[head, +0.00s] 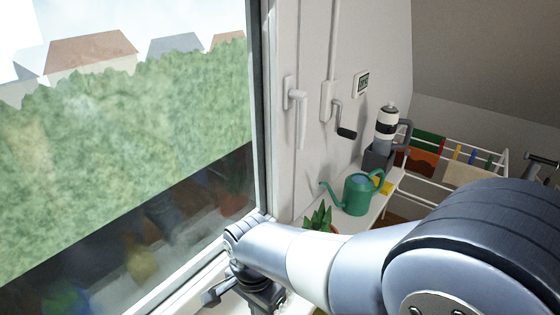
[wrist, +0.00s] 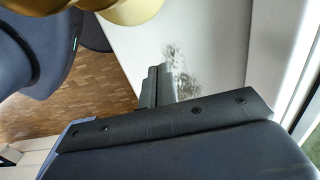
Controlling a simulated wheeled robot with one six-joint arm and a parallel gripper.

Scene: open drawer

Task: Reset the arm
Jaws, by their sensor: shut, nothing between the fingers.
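My gripper (wrist: 158,72) shows in the wrist view with its two grey fingers together and nothing between them. Beyond the fingertips is a white surface (wrist: 215,35) with a patch of dark specks. In the head view my arm reaches from the lower right to the window. My gripper (head: 262,300) is low there beside the window frame, partly cut off by the bottom edge, and its fingertips are not clear. No drawer can be made out in either view.
A green watering can (head: 359,192) and a potted plant (head: 319,217) stand on the white sill beside my arm. A window handle (head: 296,100) and a crank (head: 343,122) stick out above. A drying rack (head: 455,160) stands behind. Gold round objects (wrist: 100,10) hang close in the wrist view.

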